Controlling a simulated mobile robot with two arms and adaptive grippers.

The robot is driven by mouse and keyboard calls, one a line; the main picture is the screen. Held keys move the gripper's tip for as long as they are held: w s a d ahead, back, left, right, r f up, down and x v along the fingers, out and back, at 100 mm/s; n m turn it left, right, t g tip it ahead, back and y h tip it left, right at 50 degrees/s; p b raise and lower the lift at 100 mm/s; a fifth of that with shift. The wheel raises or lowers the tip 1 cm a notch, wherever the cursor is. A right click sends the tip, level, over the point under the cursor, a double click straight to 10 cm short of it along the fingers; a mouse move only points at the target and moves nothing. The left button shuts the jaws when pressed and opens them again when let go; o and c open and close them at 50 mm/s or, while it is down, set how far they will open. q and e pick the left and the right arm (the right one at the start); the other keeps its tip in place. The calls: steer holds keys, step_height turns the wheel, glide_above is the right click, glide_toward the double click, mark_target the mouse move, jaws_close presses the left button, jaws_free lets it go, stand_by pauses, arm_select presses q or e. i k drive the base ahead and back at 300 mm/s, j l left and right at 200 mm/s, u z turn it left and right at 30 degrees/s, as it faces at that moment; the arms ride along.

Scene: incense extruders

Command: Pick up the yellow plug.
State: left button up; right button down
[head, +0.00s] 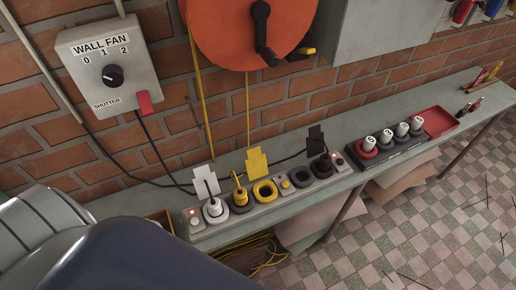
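The yellow plug (239,195) stands upright on the grey socket strip (200,233) on the shelf along the brick wall. It appears seated in a dark round socket. A yellow tag (257,161) shows just behind it. To its right is an empty-looking yellow ring socket (265,191). To its left is a white plug (213,207) with a white tag (204,180). Neither gripper is in view. A large grey and dark blue rounded shape, likely part of my own arm or body, fills the lower left.
A black plug (323,165) with a black tag (315,139) is farther right on the strip. Beyond it are a dark rack (385,157) with several white-topped round pieces and a red tray (437,120). A wall fan box (107,66) and an orange reel (235,35) hang above.

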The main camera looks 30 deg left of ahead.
mark_target(240, 197)
steer(key=u, duration=1.05)
